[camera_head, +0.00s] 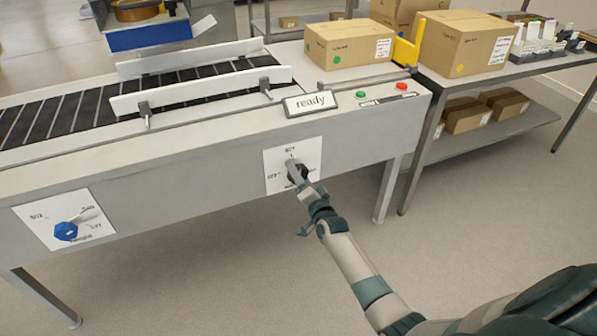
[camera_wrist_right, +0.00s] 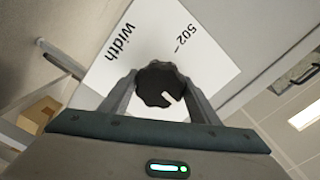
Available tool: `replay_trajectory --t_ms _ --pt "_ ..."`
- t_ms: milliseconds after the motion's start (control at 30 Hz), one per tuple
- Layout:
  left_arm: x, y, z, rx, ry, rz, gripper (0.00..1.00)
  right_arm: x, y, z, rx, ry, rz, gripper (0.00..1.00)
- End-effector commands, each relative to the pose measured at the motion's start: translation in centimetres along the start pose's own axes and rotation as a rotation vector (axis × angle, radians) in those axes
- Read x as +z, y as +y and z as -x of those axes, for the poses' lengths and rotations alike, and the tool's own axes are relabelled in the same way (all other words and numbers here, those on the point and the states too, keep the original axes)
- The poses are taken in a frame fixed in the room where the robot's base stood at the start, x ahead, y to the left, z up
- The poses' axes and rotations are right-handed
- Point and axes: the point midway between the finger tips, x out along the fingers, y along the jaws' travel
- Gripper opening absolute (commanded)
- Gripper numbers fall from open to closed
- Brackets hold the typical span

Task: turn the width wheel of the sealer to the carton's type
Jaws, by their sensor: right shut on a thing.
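The black width wheel (camera_head: 303,171) sits on a white plate (camera_head: 312,152) on the sealer's front side. My right gripper (camera_head: 297,174) is shut on it, one finger on each side, as the right wrist view also shows around the scalloped wheel (camera_wrist_right: 155,80). The wheel's white pointer mark faces the lower right in the wrist view. "502" and "Width" are readable on the plate there. A carton with a green dot (camera_head: 345,48) sits on the sealer's right end; its printed type is too small to read. My left gripper is out of view.
A blue height wheel (camera_head: 66,231) is on the sealer's left front. A display (camera_head: 310,103) reads "ready", beside green and red buttons (camera_head: 401,86). A carton with a yellow dot (camera_head: 465,45) stands on the table at right. Floor in front is clear.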

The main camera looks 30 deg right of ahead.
Motion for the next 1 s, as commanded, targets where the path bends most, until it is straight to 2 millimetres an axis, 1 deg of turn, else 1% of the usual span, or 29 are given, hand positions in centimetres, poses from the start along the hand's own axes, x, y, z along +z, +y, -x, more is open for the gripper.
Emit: replay_trajectory --t_ms 33,533,600,700,1000 --pt "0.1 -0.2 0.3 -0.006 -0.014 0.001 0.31 0.1 -0.1 0.1 0.002 -0.003 0.045 0.33" --pt "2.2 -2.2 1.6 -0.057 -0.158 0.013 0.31 0.1 -0.1 0.1 0.001 -0.004 0.518 0.33" --pt "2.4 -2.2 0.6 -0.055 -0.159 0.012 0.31 0.1 -0.1 0.1 0.002 -0.004 0.585 0.33" --pt "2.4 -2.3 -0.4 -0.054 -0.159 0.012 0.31 0.2 -0.1 0.1 0.002 -0.005 0.68 0.33" --pt "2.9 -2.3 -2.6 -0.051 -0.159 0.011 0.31 0.1 0.0 0.1 0.002 -0.004 0.965 0.33"
